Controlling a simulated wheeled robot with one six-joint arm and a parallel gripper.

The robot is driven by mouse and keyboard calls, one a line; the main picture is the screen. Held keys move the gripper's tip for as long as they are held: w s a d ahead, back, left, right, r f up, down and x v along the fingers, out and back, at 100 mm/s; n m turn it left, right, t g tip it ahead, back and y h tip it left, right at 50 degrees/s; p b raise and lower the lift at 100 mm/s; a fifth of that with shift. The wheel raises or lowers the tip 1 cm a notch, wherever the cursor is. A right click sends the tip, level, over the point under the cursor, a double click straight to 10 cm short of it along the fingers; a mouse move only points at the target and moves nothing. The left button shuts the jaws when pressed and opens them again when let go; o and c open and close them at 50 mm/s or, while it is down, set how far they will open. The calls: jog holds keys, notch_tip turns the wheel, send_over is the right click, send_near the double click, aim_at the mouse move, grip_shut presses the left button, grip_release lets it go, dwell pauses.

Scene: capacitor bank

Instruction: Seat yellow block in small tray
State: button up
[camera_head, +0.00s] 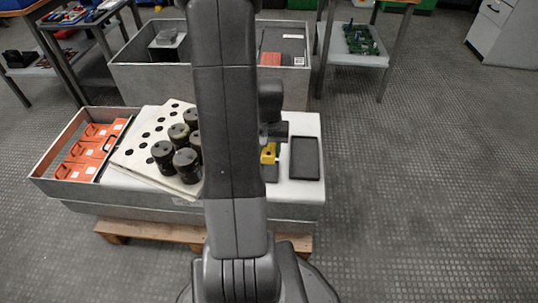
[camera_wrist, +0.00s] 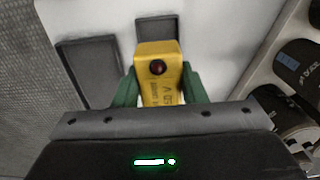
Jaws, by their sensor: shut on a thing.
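The yellow block (camera_wrist: 158,85) is between the green fingers of my gripper (camera_wrist: 160,92), which is shut on it. A dark round spot shows on its top end and dark print on its side. In the head view the yellow block (camera_head: 268,153) hangs below my gripper (camera_head: 271,143), partly hidden by my arm. The small dark tray (camera_wrist: 157,24) shows just beyond the block in the wrist view, partly covered by it. In the head view the small tray (camera_head: 270,174) is partly hidden, on the near side of the block. I cannot tell the block's height above the surface.
A larger dark tray (camera_head: 304,158) lies to the right on the white top (camera_head: 300,193). A perforated white board (camera_head: 142,146) with several black cylinders (camera_head: 186,160) stands left of my arm. A bin with orange parts (camera_head: 92,146) is farther left. A grey crate (camera_head: 150,84) stands behind.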

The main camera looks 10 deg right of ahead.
jog(key=b, duration=0.4)
send_over(269, 172)
jog(key=shift+f, duration=2.8)
jog(key=shift+f+b, duration=0.5)
jog(key=shift+f, duration=0.2)
jog(key=o, duration=1.2)
jog(key=shift+r, duration=0.1)
notch_tip(269, 172, up, 14)
jog(key=p, duration=0.5)
jog(key=shift+p, duration=0.3)
jog(key=shift+f, duration=0.25)
